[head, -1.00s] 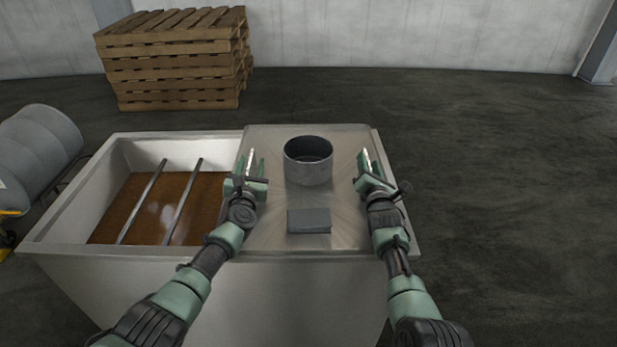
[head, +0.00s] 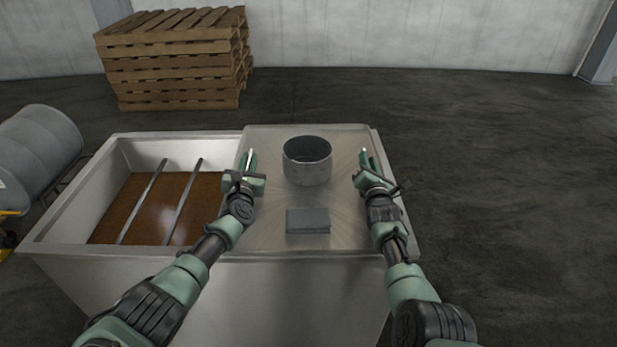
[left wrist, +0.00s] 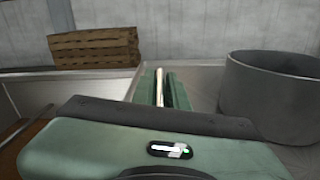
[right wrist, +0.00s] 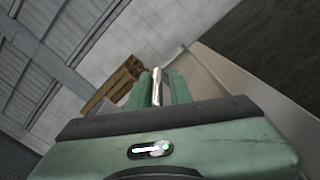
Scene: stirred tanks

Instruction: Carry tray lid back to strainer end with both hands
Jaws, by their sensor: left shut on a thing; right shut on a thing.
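The tray lid (head: 275,215) is a flat brushed-metal sheet over the right part of a white tank (head: 60,235). It appears level on the rim. My left gripper (head: 249,160) is shut on a thin bright upright strip by the lid's left side; the strip shows between the fingers in the left wrist view (left wrist: 160,88). My right gripper (head: 367,160) is shut on a like strip by the lid's right side, seen in the right wrist view (right wrist: 157,87). I take both strips for the lid's handles; their lower ends are hidden.
A grey metal cylinder (head: 307,165) and a small grey block (head: 308,221) stand on the metal sheet between my arms. The tank's left part is open, with two bars (head: 182,203) across brown liquid (head: 125,200).

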